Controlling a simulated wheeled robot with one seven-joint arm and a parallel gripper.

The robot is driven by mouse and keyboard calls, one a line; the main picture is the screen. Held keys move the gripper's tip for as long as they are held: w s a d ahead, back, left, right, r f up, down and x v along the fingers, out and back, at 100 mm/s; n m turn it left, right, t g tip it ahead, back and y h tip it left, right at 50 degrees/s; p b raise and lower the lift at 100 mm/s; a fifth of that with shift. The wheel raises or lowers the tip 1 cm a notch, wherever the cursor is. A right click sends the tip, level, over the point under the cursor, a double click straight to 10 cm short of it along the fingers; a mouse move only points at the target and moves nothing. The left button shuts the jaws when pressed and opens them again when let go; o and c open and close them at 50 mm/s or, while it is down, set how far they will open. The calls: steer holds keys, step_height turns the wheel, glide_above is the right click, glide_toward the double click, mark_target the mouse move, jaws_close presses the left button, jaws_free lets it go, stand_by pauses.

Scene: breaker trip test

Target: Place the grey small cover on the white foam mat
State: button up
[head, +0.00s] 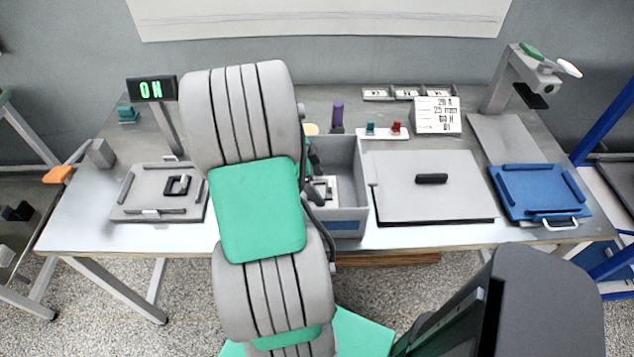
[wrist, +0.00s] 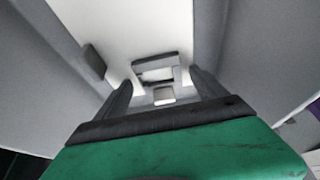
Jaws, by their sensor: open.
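My gripper (wrist: 160,80) is open, pointing down inside the grey bin (head: 349,215). A small grey piece with a raised frame-like handle (wrist: 156,66), seemingly the grey small cover, lies ahead of and between the fingers in the wrist view. Nothing is visibly gripped; whether a finger touches it I cannot tell. A white surface (wrist: 112,22), seemingly the white foam mat, lies under and behind it. In the head view my arm hides much of the bin's left side, and only part of the pale piece (head: 325,188) shows inside.
A large grey cover (head: 400,200) with a black handle lies right of the bin, with a blue tray (head: 540,192) beyond it. A grey panel (head: 140,192) with a dark square ring lies left. A display (head: 151,89) reads ON. A sign (head: 437,115) stands behind.

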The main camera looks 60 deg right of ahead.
steer(key=v, duration=1.2)
steer(key=w+a+r+n+t+h, duration=0.1)
steer(key=w+a+r+n+t, duration=0.1)
steer(key=w+a+n, duration=0.65)
steer(key=w+a+n+t+y, duration=0.3)
steer(key=a+n+t, duration=0.2)
steer(key=a+n, duration=1.7)
steer(key=a, duration=0.5)
steer(key=shift+a+f, duration=0.2)
steer(key=shift+f, duration=0.2)
steer(key=shift+d, duration=0.1)
